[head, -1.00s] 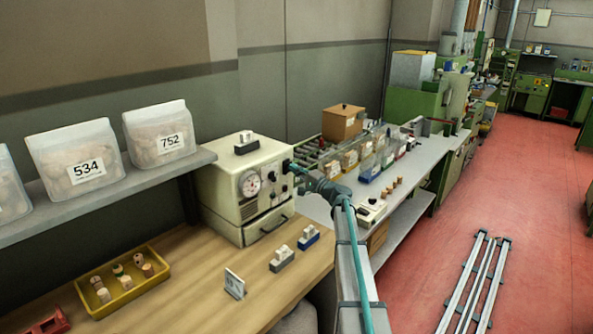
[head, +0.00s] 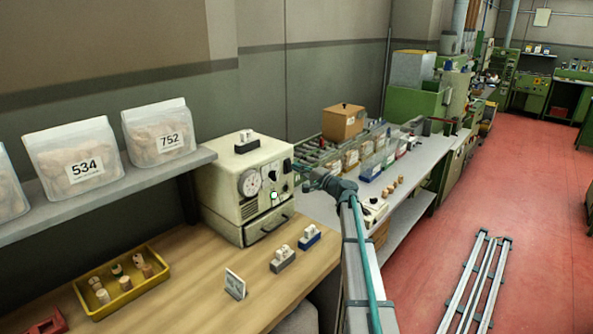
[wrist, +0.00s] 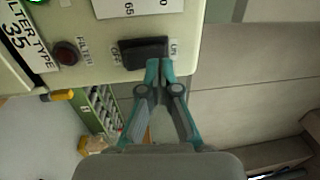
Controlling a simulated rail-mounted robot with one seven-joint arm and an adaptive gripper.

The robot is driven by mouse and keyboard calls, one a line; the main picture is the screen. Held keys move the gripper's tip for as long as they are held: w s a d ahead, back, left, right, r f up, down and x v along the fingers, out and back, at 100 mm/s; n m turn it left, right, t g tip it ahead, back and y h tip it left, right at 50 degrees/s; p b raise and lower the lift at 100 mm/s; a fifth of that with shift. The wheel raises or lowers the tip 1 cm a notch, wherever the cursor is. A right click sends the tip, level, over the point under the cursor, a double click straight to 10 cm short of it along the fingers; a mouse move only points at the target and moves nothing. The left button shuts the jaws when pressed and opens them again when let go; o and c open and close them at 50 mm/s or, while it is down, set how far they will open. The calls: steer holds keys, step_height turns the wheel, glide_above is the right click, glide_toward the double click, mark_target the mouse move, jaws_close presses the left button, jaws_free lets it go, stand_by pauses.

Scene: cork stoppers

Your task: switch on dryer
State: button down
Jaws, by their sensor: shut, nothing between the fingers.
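The dryer (head: 222,198) is a cream box with a round dial and a drawer, standing at the right end of the wooden bench. A small green lamp (head: 274,195) glows on its front. In the head view, my arm reaches to the dryer's right side and the fingers are hard to make out.
A yellow tray (head: 122,302) of corks, a white card (head: 235,284) and two small cork holders stand on the bench. A grey table (head: 405,178) with boxes and corks is at the right.

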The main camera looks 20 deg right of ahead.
steer(key=s+d+r+b, duration=0.2)
steer(key=s+d, duration=0.3)
steer(key=s, duration=0.5)
steer(key=shift+s+d+b, duration=0.2)
steer(key=shift+d+b, duration=0.15)
steer(key=shift+b, duration=0.5)
steer(key=shift+r, duration=0.1)
